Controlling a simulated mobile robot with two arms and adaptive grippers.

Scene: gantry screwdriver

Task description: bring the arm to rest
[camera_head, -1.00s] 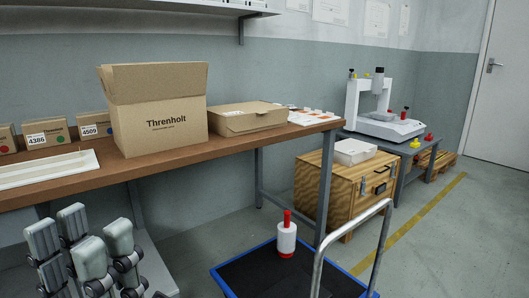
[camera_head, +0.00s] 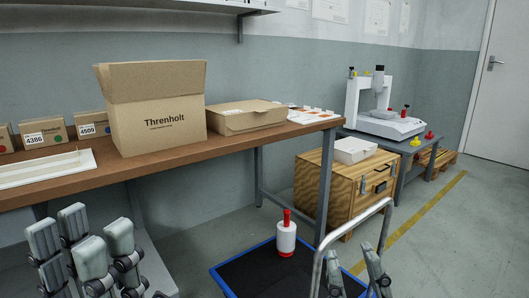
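My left gripper (camera_head: 81,238) is at the lower left, in front of and below the wooden bench. Its grey finger pads point up and stand apart, with nothing seen between them. My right gripper (camera_head: 354,270) shows at the bottom edge, right of centre, by the cart's metal handle. Its two grey fingers are apart with nothing seen between them, and its lower part is cut off by the picture edge. Whether it touches the handle cannot be told.
A blue-edged cart (camera_head: 233,281) carries a white bottle with a red top (camera_head: 286,238). The bench (camera_head: 160,164) holds a Threnholt box (camera_head: 158,123) and a flatter carton (camera_head: 245,119). A wooden crate (camera_head: 313,186) and a white gantry machine (camera_head: 390,125) stand behind right.

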